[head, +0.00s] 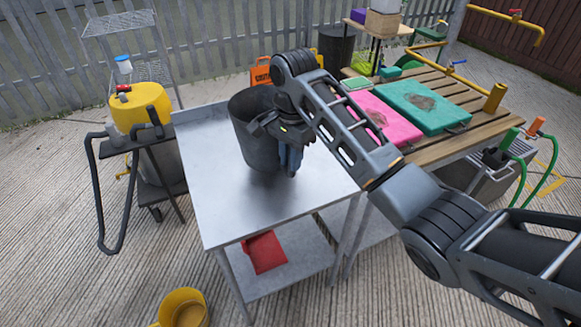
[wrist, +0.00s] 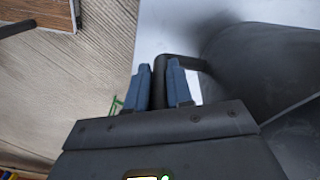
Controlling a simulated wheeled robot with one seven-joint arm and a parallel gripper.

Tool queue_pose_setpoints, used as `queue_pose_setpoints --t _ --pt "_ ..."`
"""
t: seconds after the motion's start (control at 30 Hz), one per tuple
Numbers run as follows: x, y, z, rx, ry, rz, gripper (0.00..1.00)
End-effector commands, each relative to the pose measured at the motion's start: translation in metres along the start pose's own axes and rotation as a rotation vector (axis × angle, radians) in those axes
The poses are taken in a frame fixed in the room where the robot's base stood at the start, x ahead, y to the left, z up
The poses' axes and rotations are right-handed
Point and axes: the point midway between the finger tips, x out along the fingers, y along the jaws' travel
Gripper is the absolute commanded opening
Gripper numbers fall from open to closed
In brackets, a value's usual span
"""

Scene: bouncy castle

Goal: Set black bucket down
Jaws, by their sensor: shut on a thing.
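The black bucket (head: 250,122) is upright over the metal table (head: 222,205), at its middle. A soft dark shadow lies at its base; I cannot tell whether it touches the top or hangs just above. My gripper (head: 290,160) is at the bucket's right side, fingers pointing down. In the wrist view the blue fingers (wrist: 160,88) are shut on the bucket's dark handle bar (wrist: 161,72), and the bucket's wall (wrist: 262,70) fills the right side. My wrist hides part of the bucket's rim in the head view.
A yellow vacuum-like machine (head: 140,105) with a black hose stands left of the table. A wooden slatted table (head: 455,137) with pink (head: 388,120) and teal (head: 425,103) pads is at the right. A red item (head: 264,252) lies on the lower shelf. The table's front is clear.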

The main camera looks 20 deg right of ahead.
Motion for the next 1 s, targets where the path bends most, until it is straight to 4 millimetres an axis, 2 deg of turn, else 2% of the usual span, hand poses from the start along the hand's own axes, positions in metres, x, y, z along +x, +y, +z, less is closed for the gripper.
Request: queue_pose_setpoints --t 0.07,0.33,0.73,0.77,1.0 --pt "0.003 0.0 0.002 0.001 0.0 0.0 0.0" --pt "0.037 0.001 0.001 0.001 -0.001 0.001 0.0" --pt "0.043 0.0 0.0 0.0 0.0 -0.001 0.0" --pt "0.043 0.001 0.0 0.0 0.0 0.0 0.24" --pt "0.043 0.001 0.0 0.0 0.0 0.0 0.46"
